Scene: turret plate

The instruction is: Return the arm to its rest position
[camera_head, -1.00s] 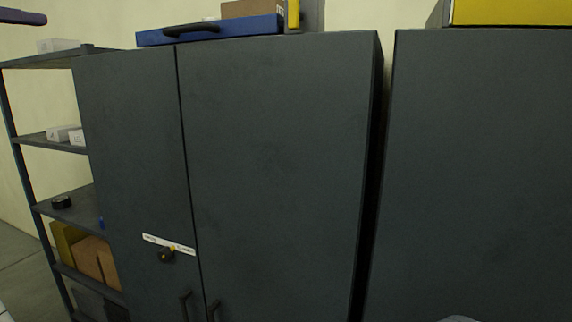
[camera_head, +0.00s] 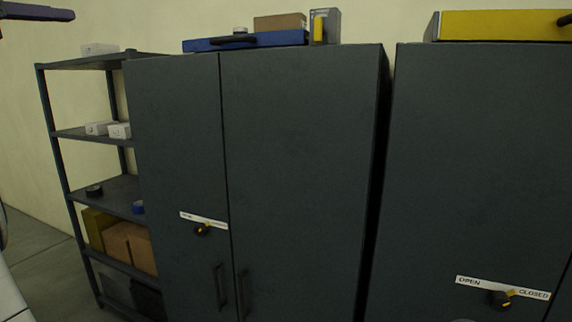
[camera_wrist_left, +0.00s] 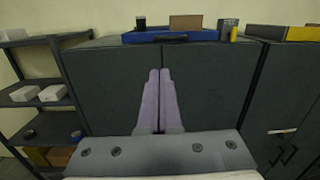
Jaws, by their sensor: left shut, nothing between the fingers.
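My left gripper (camera_head: 68,15) shows at the top left corner of the head view, high in front of the wall and away from the shelf. In the left wrist view its two lilac fingers (camera_wrist_left: 159,75) lie side by side, shut with nothing between them. Behind them is the grey double-door cabinet (camera_head: 290,160), which they do not visibly touch. The cabinet also fills the middle of the left wrist view (camera_wrist_left: 215,85). My right gripper is in neither view.
An open shelf (camera_head: 100,195) with boxes and tape rolls stands left of the cabinet. A second cabinet (camera_head: 480,150) stands right, with a knob (camera_head: 500,299) by an OPEN/CLOSED label. A blue case (camera_head: 270,40) and a yellow case (camera_head: 500,25) lie on top. Floor shows at lower left.

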